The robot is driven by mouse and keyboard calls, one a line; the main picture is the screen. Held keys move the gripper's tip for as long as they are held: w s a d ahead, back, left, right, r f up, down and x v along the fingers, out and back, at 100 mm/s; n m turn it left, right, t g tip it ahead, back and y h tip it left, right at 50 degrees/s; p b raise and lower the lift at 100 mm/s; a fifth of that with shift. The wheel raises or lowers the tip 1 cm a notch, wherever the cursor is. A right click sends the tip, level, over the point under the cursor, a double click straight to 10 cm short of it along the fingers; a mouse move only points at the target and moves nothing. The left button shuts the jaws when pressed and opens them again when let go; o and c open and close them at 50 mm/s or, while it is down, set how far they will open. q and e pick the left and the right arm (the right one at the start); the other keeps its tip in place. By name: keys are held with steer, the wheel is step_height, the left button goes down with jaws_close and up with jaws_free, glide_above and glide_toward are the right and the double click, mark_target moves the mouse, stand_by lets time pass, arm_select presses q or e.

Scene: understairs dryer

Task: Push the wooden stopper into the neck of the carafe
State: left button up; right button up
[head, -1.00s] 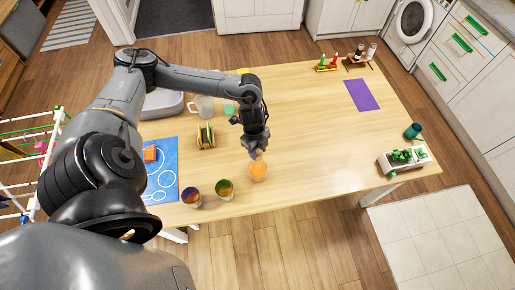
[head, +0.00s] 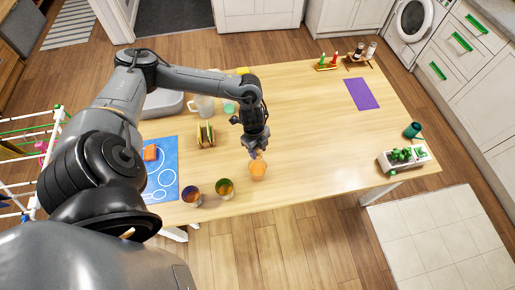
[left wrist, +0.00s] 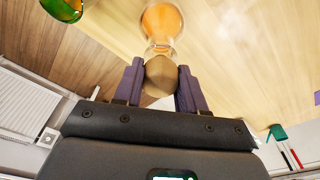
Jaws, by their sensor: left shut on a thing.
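The carafe (head: 258,171) holds orange liquid and stands near the front edge of the wooden table. In the left wrist view its orange body (left wrist: 161,20) and clear glass neck show just beyond the stopper. The brown wooden stopper (left wrist: 160,76) sits between the purple fingers of my left gripper (left wrist: 160,85), which is shut on it. In the head view my left gripper (head: 255,153) is directly over the carafe's neck. The stopper overlaps the mouth in the left wrist view; how deep it sits, if at all, is hidden. My right gripper is not in view.
Two cups (head: 224,187) (head: 193,196) with coloured contents stand left of the carafe. A toast-like rack (head: 206,135), a glass jug (head: 203,105) and a blue mat (head: 162,178) are farther left. A planter box (head: 404,160) stands at the right.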

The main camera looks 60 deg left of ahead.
arm_select(q)
steer(key=shift+f+b, duration=0.3)
steer(key=shift+f, duration=0.5)
stand_by(0.8)
